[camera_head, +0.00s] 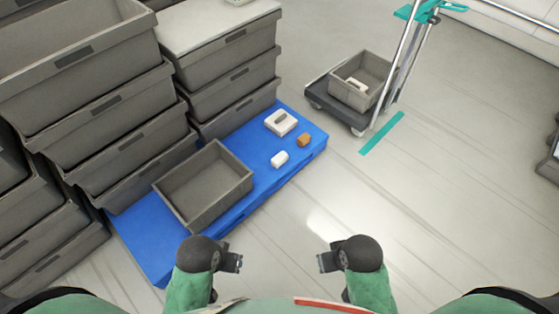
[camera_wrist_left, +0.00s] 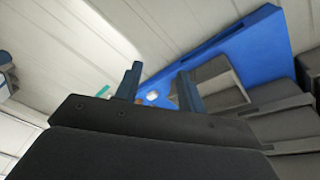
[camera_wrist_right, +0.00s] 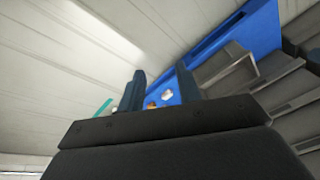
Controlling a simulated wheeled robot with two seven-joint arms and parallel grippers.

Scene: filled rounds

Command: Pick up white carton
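A flat white box (camera_head: 281,122) with a grey slot on top lies on the blue pallet (camera_head: 318,146). A smaller white rounded block (camera_head: 279,159) lies nearer to me, with a small brown block (camera_head: 304,140) to its right. I cannot tell for sure which white item is the carton. My left gripper (camera_head: 238,263) is empty, low in the head view, apart from all the items; its fingers stand apart in the left wrist view (camera_wrist_left: 159,88). My right gripper (camera_head: 322,263) is also empty with fingers apart, as the right wrist view shows (camera_wrist_right: 161,90).
An empty grey crate (camera_head: 240,190) stands on the pallet's near part. Stacked grey crates (camera_head: 110,110) rise at the left. A trolley (camera_head: 318,98) at the back right carries a grey crate (camera_head: 345,93) with a white item inside.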

